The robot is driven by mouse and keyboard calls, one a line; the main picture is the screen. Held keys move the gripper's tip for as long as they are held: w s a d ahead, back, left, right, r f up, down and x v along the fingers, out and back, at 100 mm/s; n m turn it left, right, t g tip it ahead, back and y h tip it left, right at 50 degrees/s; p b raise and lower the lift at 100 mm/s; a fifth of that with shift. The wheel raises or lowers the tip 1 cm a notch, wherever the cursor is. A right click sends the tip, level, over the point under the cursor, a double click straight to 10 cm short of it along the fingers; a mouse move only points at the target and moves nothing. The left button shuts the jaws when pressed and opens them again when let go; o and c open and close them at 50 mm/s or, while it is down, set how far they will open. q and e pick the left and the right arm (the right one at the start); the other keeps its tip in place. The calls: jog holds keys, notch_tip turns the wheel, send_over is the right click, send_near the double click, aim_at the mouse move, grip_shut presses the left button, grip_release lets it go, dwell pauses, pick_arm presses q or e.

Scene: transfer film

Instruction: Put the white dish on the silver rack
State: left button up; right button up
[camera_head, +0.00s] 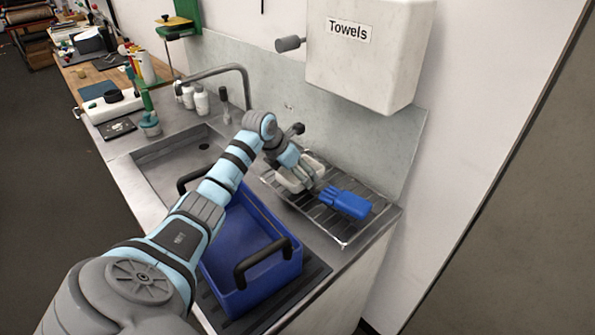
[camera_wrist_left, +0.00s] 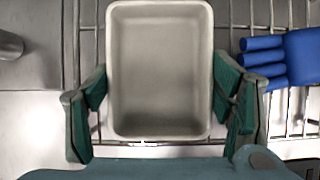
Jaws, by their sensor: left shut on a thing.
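The white dish (camera_head: 290,181) is at the silver rack (camera_head: 342,238) beside the sink, at its left part. In the left wrist view the dish (camera_wrist_left: 160,65) is a shallow rectangular tray, open side facing the camera. My left gripper (camera_head: 300,170) is shut on it, with green-padded fingers (camera_wrist_left: 162,108) against its two long sides. The rack's wires (camera_wrist_left: 240,12) show behind and around the dish. I cannot tell whether the dish touches the wires. The gripper hides part of the dish in the head view. My right gripper is in neither view.
A blue glove (camera_head: 347,202) lies on the rack, right of the dish; it also shows in the left wrist view (camera_wrist_left: 300,55). A blue crate (camera_head: 285,268) with black handles stands in front. The sink (camera_head: 165,165) and faucet (camera_head: 222,69) are left. A towel dispenser (camera_head: 365,60) hangs above.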

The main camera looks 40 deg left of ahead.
pick_arm(q)
jog(key=shift+w+f, duration=0.15)
jog(key=shift+f, duration=0.05)
jog(key=o, duration=1.3)
jog(key=shift+r, duration=0.15)
jog(key=v, duration=1.2)
